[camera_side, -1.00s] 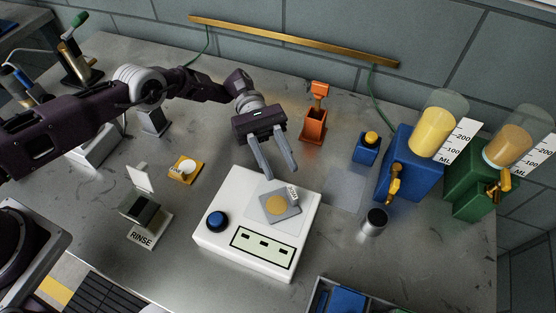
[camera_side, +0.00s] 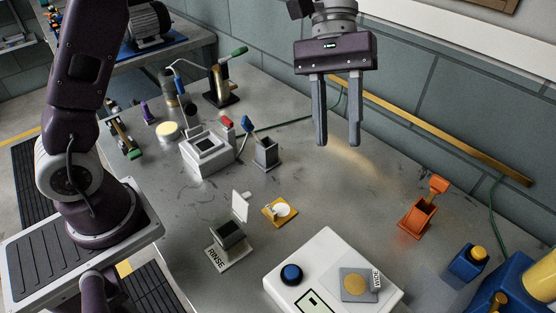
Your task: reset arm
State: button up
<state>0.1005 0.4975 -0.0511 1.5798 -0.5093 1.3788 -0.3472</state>
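My gripper (camera_side: 338,142) hangs high above the back of the metal table, fingers pointing down. Its two fingers are apart with nothing between them, so it is open and empty. It is clear of every object on the table. My arm rises at the left and passes out of the top of the view, so its middle links are hidden.
A white device (camera_side: 318,258) with a blue button (camera_side: 291,274) carries a grey plate with a yellow disc (camera_side: 355,285). A RINSE stand (camera_side: 229,240), yellow tray (camera_side: 280,210), grey holder (camera_side: 266,153) and orange holder (camera_side: 418,216) stand around it. Blue tank (camera_side: 528,285) is cut off at right.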

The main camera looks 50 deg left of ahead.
jog(key=s+a+r+m+t+y, duration=0.1)
jog(key=s+a+t, duration=0.3)
jog(key=s+a, duration=0.4)
jog(key=s+a+r+m+t+y, duration=0.1)
jog(key=s+a+m+t+y, duration=0.2)
jog(key=s+a, duration=0.4)
jog(key=s+t+y, duration=0.1)
jog(key=s+t, duration=0.1)
jog(key=s, duration=0.2)
jog(key=shift+a+r+t+y, duration=0.3)
jog(key=shift+a, duration=0.1)
